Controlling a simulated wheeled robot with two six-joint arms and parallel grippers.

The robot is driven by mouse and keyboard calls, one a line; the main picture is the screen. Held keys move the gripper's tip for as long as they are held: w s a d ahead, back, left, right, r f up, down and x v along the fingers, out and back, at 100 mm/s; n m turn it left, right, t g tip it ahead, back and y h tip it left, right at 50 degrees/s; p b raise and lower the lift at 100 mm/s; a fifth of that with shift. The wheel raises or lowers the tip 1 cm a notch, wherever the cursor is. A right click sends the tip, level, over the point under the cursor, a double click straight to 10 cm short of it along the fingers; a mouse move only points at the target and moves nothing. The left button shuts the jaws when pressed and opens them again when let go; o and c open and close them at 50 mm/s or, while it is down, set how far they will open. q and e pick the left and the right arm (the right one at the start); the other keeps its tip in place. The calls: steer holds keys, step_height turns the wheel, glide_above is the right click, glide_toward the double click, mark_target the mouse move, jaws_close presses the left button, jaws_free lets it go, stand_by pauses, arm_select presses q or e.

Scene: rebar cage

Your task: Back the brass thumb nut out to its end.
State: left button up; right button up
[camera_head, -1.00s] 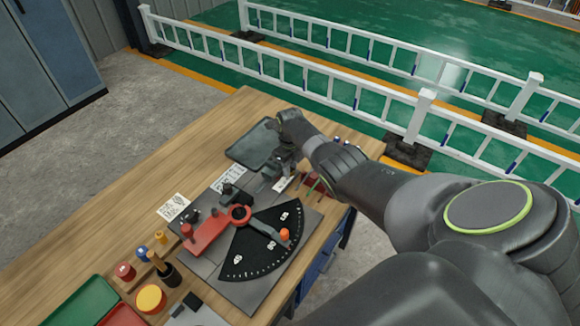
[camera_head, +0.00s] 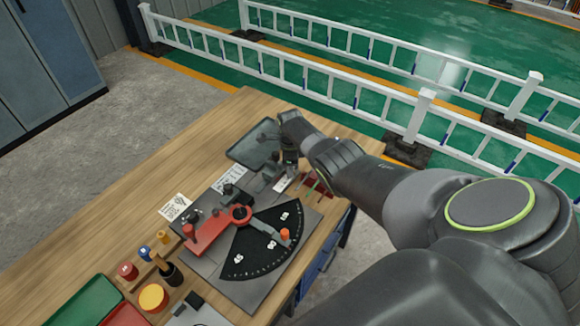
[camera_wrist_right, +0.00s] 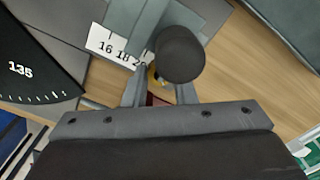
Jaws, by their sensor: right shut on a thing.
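My right gripper (camera_head: 289,168) is over the far right part of the bending fixture, beside the white scale plate (camera_head: 283,182). In the right wrist view its two fingers (camera_wrist_right: 160,92) are closed around the brass thumb nut (camera_wrist_right: 152,77). Only a small yellow piece of the nut shows. A dark round knob (camera_wrist_right: 181,54) stands in front of it and covers part of it. The scale plate (camera_wrist_right: 118,47) there reads 16, 18 and a partly covered 20. In the head view the nut is hidden by the gripper. My left gripper is out of view.
A red arm (camera_head: 208,236) and a black angle dial (camera_head: 262,250) lie left of the gripper. A grey tray (camera_head: 240,156) is behind it. Small pots and a yellow-topped container (camera_head: 152,298) stand at the front left. Bare wood (camera_head: 130,215) lies along the left.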

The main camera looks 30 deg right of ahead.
steer(key=shift+n, duration=0.6)
steer(key=o, duration=1)
steer(key=shift+r+p, duration=0.35)
steer(key=shift+r, duration=0.15)
step_height(320, 180, up, 5)
steer(key=shift+f+p, duration=0.1)
steer(key=shift+p, duration=0.8)
step_height(320, 180, up, 12)
steer(key=shift+f+b, duration=0.2)
steer(key=shift+b, duration=0.45)
